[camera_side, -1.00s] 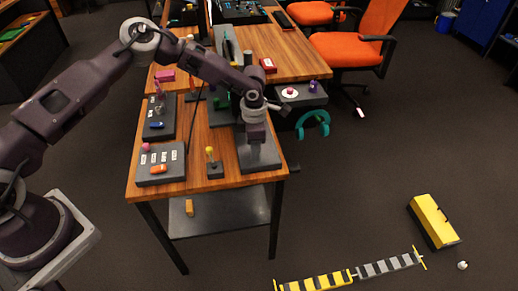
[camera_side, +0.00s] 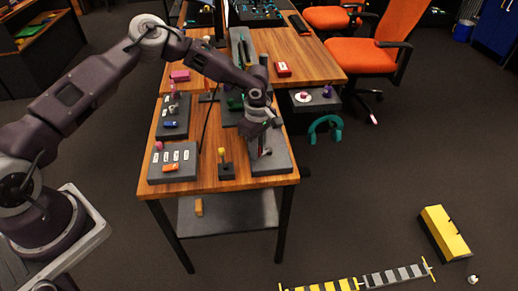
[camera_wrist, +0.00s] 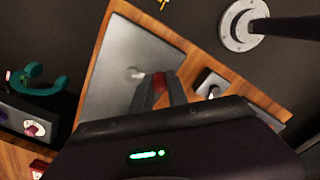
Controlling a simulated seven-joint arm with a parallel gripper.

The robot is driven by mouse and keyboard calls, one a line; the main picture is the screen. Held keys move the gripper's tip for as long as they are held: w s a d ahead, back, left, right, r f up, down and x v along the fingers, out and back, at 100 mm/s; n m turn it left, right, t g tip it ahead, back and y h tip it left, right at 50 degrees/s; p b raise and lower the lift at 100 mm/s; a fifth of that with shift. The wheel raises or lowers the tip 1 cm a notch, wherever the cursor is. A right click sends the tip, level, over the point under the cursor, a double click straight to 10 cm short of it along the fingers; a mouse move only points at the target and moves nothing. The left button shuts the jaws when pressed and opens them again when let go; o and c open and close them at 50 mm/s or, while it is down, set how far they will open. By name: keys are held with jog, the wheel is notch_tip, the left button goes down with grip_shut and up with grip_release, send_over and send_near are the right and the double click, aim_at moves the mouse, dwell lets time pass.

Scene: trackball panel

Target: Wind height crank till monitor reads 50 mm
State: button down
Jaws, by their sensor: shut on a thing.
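My gripper (camera_side: 265,152) is over a grey panel (camera_side: 283,163) at the front right of the wooden table. In the wrist view its two fingers (camera_wrist: 159,88) are closed on a small red knob (camera_wrist: 159,80), which looks like the crank's handle. A pale metal piece (camera_wrist: 137,74) beside the knob seems to be part of the crank. The fingers and hand hide most of the crank in the side view. A monitor seems to stand edge-on (camera_side: 224,12) at the top; no reading is legible.
A small base with a yellow-knobbed lever (camera_side: 222,152) stands left of the panel. A switch box with an orange rocker (camera_side: 171,167) sits at the front left. A teal headset (camera_side: 325,127) hangs at the right, near a dark box with a white dial (camera_side: 302,97).

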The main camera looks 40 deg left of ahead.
jog(key=shift+a, duration=0.15)
dwell(0.4)
jog(key=c, duration=1.3)
grip_release()
notch_tip(320, 180, up, 7)
jog(key=shift+r, duration=0.1)
